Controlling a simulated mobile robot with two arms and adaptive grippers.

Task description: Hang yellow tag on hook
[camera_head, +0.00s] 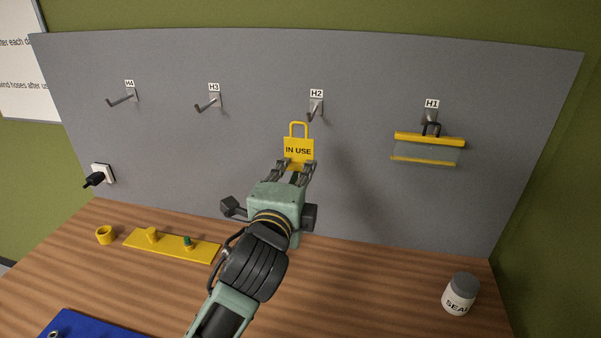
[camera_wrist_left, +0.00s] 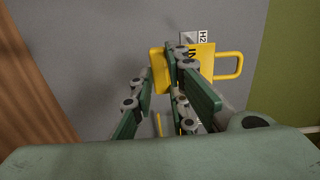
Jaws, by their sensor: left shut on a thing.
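The yellow tag (camera_head: 298,149), marked IN USE, is held upright by my left gripper (camera_head: 294,173), which is shut on its lower part. Its loop points up, just below and left of hook H2 (camera_head: 315,108) in the head view. The loop and hook look apart, but the depth gap is hard to judge. The tag also shows in the left wrist view (camera_wrist_left: 206,62), partly hidden by the fingers of my left gripper (camera_wrist_left: 172,85). Hook H2 is mostly hidden there behind the tag. My right gripper is not in view.
Hooks H3 (camera_head: 210,103) and H4 (camera_head: 123,98) are empty on the grey panel (camera_head: 370,70). A yellow-edged clear holder (camera_head: 427,150) hangs at H1.

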